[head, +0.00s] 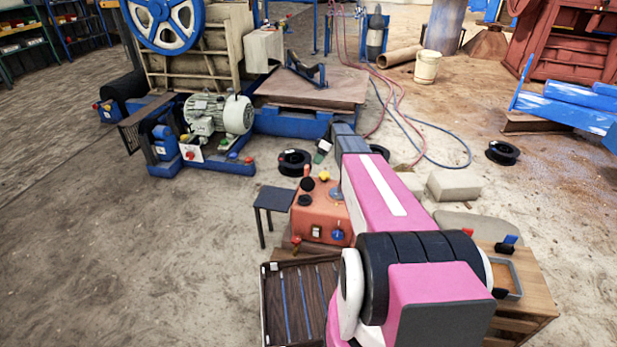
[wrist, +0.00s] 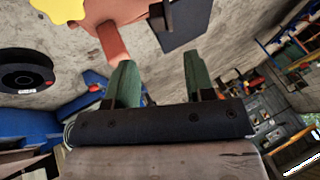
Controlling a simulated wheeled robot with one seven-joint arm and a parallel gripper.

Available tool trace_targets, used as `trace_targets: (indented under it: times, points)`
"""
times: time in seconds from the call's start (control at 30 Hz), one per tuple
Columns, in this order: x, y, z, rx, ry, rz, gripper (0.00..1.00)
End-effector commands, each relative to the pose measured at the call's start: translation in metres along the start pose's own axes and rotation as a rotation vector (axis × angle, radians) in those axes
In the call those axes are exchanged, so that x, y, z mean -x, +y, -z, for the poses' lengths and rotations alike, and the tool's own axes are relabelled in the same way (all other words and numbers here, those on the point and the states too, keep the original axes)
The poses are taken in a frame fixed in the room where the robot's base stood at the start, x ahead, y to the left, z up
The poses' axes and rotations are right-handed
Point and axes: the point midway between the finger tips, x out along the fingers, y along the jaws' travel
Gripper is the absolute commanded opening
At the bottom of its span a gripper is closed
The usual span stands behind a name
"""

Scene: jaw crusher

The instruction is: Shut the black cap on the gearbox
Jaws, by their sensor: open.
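The gearbox looks to be the orange box (head: 318,212) on the wooden bench, partly hidden by my pink arm. A black round piece (head: 307,184) stands at its back edge and a lower black disc (head: 305,200) lies on its top; I cannot tell which is the cap, or whether it is open. In the wrist view the orange body (wrist: 112,12) shows at the top edge, with a red cylinder (wrist: 113,42) sticking out. My gripper (wrist: 158,72) has its two green fingers apart with nothing between them.
A small dark stand (head: 273,199) is left of the box. A slotted tray (head: 300,300) lies in front. Black rings (head: 294,160) lie on the floor behind, near the motor (head: 218,114) on its blue base. Floor at left is clear.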

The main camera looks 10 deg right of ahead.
Motion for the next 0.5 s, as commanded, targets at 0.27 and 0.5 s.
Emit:
trace_targets:
  times: [0.27,0.5]
  points:
    - [-0.024,0.002,0.0,0.015,0.004,0.007,0.49]
    - [-0.067,0.002,0.001,0.014,0.004,0.006,0.49]
